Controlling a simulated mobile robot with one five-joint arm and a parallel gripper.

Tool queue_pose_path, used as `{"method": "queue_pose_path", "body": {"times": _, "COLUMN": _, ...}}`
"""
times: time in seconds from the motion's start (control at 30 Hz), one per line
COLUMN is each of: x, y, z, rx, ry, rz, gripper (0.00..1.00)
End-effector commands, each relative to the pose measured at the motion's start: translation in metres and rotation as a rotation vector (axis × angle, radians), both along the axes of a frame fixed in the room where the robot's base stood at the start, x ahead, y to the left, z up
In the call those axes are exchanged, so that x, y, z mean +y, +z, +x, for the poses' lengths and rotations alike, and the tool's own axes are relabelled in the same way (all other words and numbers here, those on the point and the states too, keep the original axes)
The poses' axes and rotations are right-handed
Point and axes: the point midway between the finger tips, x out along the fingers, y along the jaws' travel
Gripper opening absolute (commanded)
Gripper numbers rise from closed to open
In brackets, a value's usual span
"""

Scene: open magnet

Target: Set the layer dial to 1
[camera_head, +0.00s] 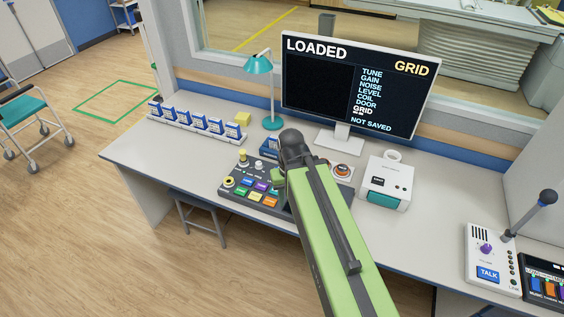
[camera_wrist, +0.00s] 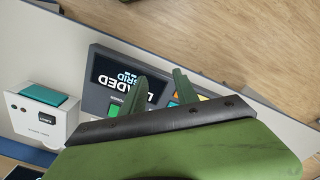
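The control console (camera_head: 234,190) stands on the desk in the head view, with knobs and colored buttons on its left part; my arm covers its middle. A round orange control (camera_head: 342,170) shows right of my arm. Their labels are too small to read, so I cannot tell which is the layer dial. In the wrist view, my gripper (camera_wrist: 159,82) is open and empty, its two green fingers apart over the console (camera_wrist: 92,104) and its small display (camera_wrist: 125,78). The fingertips' height above it is unclear.
The monitor (camera_head: 350,85) reads LOADED and GRID, with NOT SAVED below. A teal lamp (camera_head: 259,65) and a row of blue-white cards (camera_head: 183,117) stand left. A white box (camera_head: 386,182) stands right of the console, an intercom (camera_head: 489,249) farther right. Desk (camera_head: 150,160) is clear at left.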

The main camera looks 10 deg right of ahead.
Motion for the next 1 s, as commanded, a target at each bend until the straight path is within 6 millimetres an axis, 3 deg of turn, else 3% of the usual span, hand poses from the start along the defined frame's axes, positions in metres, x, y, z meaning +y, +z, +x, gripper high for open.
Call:
{"method": "queue_pose_path", "body": {"times": 0.1, "x": 0.0, "y": 0.0, "z": 0.0, "rx": 0.0, "ry": 0.0, "rz": 0.0, "gripper": 0.36}}
{"method": "queue_pose_path", "body": {"times": 0.17, "x": 0.0, "y": 0.0, "z": 0.002, "rx": 0.0, "ry": -0.007, "rz": 0.0, "gripper": 0.44}}
{"method": "queue_pose_path", "body": {"times": 0.2, "x": 0.0, "y": 0.001, "z": 0.007, "rx": -0.001, "ry": -0.028, "rz": 0.0, "gripper": 0.49}}
{"method": "queue_pose_path", "body": {"times": 0.27, "x": -0.012, "y": 0.004, "z": 0.025, "rx": -0.003, "ry": -0.109, "rz": 0.0, "gripper": 0.49}}
{"method": "queue_pose_path", "body": {"times": 0.37, "x": -0.014, "y": 0.011, "z": 0.077, "rx": -0.009, "ry": -0.36, "rz": 0.001, "gripper": 0.49}}
{"method": "queue_pose_path", "body": {"times": 0.5, "x": -0.013, "y": 0.021, "z": 0.164, "rx": -0.02, "ry": -0.839, "rz": 0.006, "gripper": 0.49}}
{"method": "queue_pose_path", "body": {"times": 0.6, "x": -0.013, "y": 0.026, "z": 0.216, "rx": -0.025, "ry": -1.151, "rz": 0.012, "gripper": 0.49}}
{"method": "queue_pose_path", "body": {"times": 0.7, "x": -0.013, "y": 0.029, "z": 0.251, "rx": -0.028, "ry": -1.384, "rz": 0.019, "gripper": 0.49}}
{"method": "queue_pose_path", "body": {"times": 0.83, "x": -0.013, "y": 0.031, "z": 0.272, "rx": -0.03, "ry": -1.545, "rz": 0.023, "gripper": 0.49}}
{"method": "queue_pose_path", "body": {"times": 1.0, "x": -0.013, "y": 0.029, "z": 0.272, "rx": -0.03, "ry": -1.576, "rz": 0.024, "gripper": 0.49}}
